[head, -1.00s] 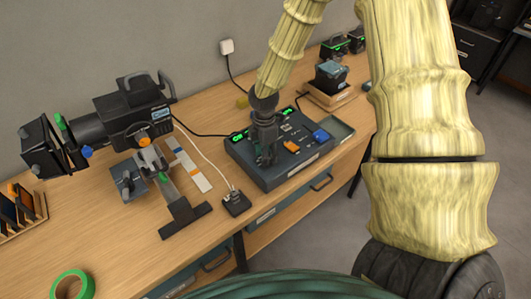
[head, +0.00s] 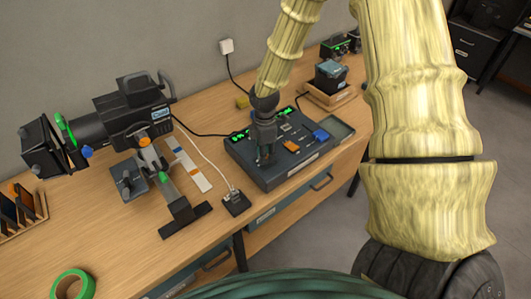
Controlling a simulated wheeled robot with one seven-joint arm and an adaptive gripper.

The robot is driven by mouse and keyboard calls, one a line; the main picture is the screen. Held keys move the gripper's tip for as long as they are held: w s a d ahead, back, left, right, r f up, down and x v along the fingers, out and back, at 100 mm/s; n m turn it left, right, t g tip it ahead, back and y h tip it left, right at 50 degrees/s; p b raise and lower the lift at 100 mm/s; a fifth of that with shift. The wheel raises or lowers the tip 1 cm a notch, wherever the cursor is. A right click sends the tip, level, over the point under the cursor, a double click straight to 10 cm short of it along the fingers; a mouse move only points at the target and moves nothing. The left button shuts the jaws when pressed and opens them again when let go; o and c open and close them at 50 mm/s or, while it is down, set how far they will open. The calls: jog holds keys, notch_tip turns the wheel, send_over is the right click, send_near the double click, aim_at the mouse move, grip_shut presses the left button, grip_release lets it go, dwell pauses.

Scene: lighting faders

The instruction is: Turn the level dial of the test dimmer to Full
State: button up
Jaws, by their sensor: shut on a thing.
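The dark grey control desk (head: 245,170) sits on the wooden bench near its front edge, with two green lit displays and several small controls on top. I take it for the test dimmer. My gripper (head: 266,158) points down over the left part of its top, with its fingers close together, shut on a small control there. I take this for the level dial; the fingers hide it, so its pointer and the Full mark cannot be read. An orange control (head: 291,146) and a blue control (head: 321,135) stand to the right of my gripper.
A black stage lantern (head: 130,115) stands on the bench at left. A small socket box (head: 236,201) with a white cable sits left of the desk. A green tape roll (head: 72,285) lies front left. A grey tray (head: 338,130) adjoins the desk's right side.

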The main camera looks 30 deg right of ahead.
jog(key=m, duration=1.2)
jog(key=shift+m+t, duration=0.3)
jog(key=m, duration=0.4)
jog(key=shift+r+m, duration=0.1)
jog(key=shift+m, duration=0.2)
jog(key=m, duration=0.4)
jog(key=shift+a+m, duration=0.1)
jog(key=shift+m, duration=0.2)
jog(key=m, duration=0.3)
jog(key=shift+m+t+p, duration=0.3)
jog(key=shift+p, duration=0.1)
jog(key=m+p, duration=0.1)
jog(key=m, duration=0.3)
jog(key=shift+a+m+p, duration=0.1)
jog(key=shift+m+p, duration=0.4)
jog(key=shift+m, duration=1.8)
